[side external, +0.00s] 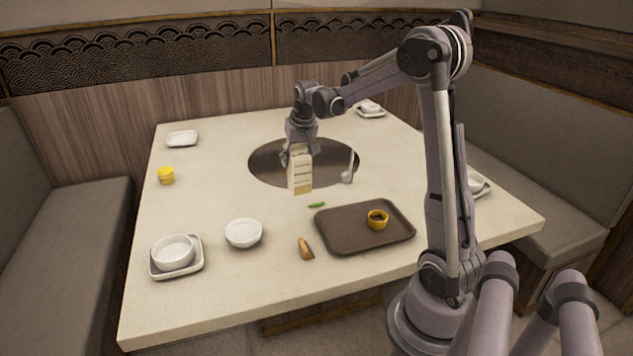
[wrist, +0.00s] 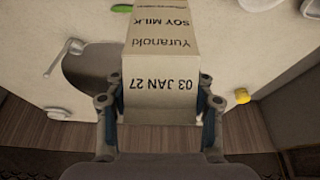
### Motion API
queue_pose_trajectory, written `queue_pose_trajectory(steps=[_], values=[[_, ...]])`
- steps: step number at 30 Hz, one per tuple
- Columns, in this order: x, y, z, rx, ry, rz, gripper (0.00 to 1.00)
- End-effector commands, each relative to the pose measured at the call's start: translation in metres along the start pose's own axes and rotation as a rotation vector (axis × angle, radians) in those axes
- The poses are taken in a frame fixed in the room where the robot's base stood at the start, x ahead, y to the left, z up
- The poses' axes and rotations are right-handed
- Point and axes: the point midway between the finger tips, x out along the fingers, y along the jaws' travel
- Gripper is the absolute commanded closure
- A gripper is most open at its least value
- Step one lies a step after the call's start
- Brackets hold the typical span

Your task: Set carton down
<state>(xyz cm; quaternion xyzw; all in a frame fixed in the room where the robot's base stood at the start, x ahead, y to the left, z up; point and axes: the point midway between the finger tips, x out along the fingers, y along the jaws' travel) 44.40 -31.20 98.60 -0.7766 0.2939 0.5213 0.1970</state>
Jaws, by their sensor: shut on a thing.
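The carton (side external: 300,171) is a pale upright box with printed text and a tan lower band. My gripper (side external: 299,150) is shut on its upper part, over the table near the dark round inset. In the wrist view the carton (wrist: 165,70) reads "SOY MILK" and "03 JAN 27", with one finger of my gripper (wrist: 160,110) on each side of it. I cannot tell whether its base touches the table (side external: 215,190) or hangs a little above it.

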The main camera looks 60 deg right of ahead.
Motion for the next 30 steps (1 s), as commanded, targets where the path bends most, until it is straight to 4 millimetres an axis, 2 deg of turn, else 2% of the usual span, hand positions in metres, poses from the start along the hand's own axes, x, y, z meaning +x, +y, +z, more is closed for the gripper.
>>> queue_pose_trajectory(steps=[1, 6, 12, 16, 19, 22, 30], values=[[0.007, 0.013, -0.017, 0.013, 0.001, 0.004, 1.00], [0.029, 0.052, -0.059, 0.033, 0.002, 0.013, 1.00], [0.049, 0.092, -0.090, 0.050, 0.004, 0.020, 1.00], [0.057, 0.107, -0.099, 0.055, 0.006, 0.022, 1.00], [0.061, 0.110, -0.103, 0.055, 0.006, 0.022, 1.00], [0.070, 0.101, -0.106, 0.053, 0.006, 0.022, 1.00], [0.106, 0.056, -0.115, 0.052, 0.007, 0.022, 1.00]])
